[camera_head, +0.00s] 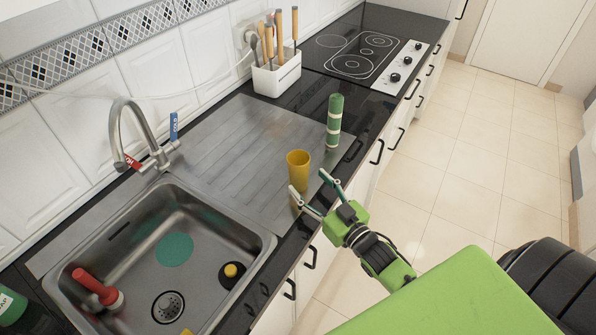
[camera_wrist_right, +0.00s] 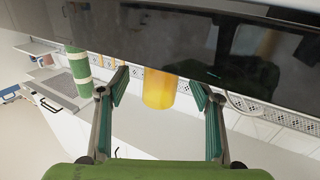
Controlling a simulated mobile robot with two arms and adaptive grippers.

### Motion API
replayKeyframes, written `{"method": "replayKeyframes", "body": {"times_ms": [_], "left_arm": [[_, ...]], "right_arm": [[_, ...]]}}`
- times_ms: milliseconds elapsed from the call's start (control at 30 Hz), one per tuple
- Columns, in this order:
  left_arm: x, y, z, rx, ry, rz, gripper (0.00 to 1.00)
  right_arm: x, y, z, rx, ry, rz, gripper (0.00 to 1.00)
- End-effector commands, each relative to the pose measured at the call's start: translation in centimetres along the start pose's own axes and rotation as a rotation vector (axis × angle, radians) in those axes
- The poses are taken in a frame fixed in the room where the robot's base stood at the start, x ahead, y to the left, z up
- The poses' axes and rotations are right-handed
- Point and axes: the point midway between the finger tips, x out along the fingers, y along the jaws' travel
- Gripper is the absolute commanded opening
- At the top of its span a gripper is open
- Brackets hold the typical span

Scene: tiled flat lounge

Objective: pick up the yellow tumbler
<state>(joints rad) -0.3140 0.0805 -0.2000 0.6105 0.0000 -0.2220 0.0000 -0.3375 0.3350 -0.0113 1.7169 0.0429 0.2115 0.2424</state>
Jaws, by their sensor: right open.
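The yellow tumbler (camera_head: 298,164) stands upright on the steel drainboard near the front edge of the counter. My right gripper (camera_head: 308,181) is open beside it on the counter's front side, with its fingertips pointing at the tumbler's lower part. One fingertip is close to the tumbler's base in the head view. In the right wrist view the tumbler (camera_wrist_right: 160,88) lies between the two spread fingers, towards their tips. I cannot tell whether either finger touches it. My left gripper is not in view.
A green striped cylinder (camera_head: 334,120) stands just behind and right of the tumbler. A sink (camera_head: 262,243) with a red-handled brush (camera_head: 95,287) lies to the left. A white utensil holder (camera_head: 277,77) and a hob (camera_head: 360,52) are farther back. Drainboard left of the tumbler is clear.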

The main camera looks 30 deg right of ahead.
Motion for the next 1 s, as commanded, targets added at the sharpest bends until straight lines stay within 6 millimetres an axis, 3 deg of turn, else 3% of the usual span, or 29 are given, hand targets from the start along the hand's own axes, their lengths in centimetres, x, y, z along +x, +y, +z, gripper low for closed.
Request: {"method": "replayKeyframes", "body": {"times_ms": [300,500,767,967,1000], "left_arm": [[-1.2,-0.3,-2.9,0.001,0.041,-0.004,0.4],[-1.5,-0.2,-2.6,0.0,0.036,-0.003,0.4],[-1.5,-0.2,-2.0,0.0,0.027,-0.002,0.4],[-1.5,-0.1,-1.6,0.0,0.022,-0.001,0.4],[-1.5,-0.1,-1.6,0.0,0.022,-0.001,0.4]], "right_arm": [[3.1,-0.3,0.3,0.0,0.001,0.0,0.59],[5.2,-0.3,0.6,0.0,0.0,0.0,0.59],[5.5,-0.4,0.7,0.0,-0.001,0.0,0.59],[5.5,-0.3,0.7,0.0,-0.001,0.0,0.13],[5.5,-0.3,0.7,0.0,-0.001,0.0,0.13]]}}
